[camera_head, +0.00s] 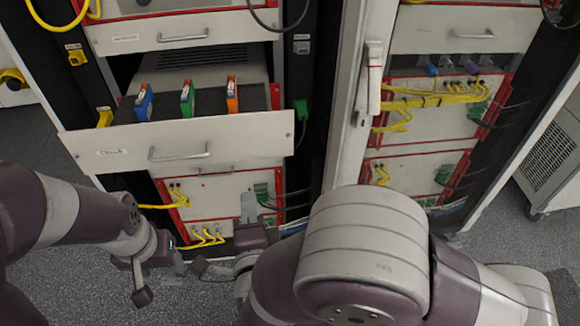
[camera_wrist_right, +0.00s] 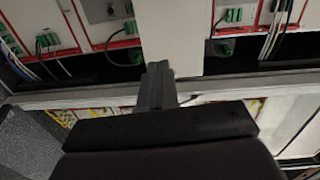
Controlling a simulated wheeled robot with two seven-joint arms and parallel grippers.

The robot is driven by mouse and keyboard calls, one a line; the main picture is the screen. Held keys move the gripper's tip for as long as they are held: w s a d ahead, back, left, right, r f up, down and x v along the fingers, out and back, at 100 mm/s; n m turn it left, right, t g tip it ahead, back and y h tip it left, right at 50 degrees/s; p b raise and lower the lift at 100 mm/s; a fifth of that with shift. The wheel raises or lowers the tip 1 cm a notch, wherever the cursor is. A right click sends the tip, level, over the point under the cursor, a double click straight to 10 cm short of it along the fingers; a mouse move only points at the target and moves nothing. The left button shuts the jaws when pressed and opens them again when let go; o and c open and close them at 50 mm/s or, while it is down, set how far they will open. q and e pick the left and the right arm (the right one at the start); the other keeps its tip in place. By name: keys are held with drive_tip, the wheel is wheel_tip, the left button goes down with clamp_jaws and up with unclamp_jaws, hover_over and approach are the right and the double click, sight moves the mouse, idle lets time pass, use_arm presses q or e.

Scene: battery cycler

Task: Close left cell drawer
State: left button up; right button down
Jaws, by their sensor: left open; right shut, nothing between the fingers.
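The left cell drawer (camera_head: 225,138) is pulled out of the left rack in the head view. Its white front has a metal handle (camera_head: 180,154) and a "CELLS" label. A blue cell (camera_head: 144,103), a green cell (camera_head: 187,99) and an orange cell (camera_head: 232,95) stand upright in it. My left gripper (camera_head: 160,280) is open and empty, below the drawer front and apart from it. My right gripper (camera_head: 249,207) is shut and empty, below the drawer's right part. Its closed fingers also show in the right wrist view (camera_wrist_right: 157,86). My right arm hides part of the lower rack.
Below the drawer is a red-edged panel (camera_head: 225,188) with yellow cables (camera_head: 205,238). A white door or panel edge (camera_head: 368,85) stands between the left rack and the right rack. Another drawer (camera_head: 185,35) above is closer in. Grey floor (camera_head: 70,275) is open at lower left.

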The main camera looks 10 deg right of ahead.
drive_tip(key=m, duration=0.1)
drive_tip(key=p, duration=0.4)
approach(250, 143)
drive_tip(key=shift+t+h, duration=0.3)
drive_tip(key=w, duration=0.6)
drive_tip(key=shift+w+f, duration=0.1)
drive_tip(key=shift+w, duration=0.3)
drive_tip(key=shift+w+f, duration=0.1)
drive_tip(key=shift+w, duration=0.05)
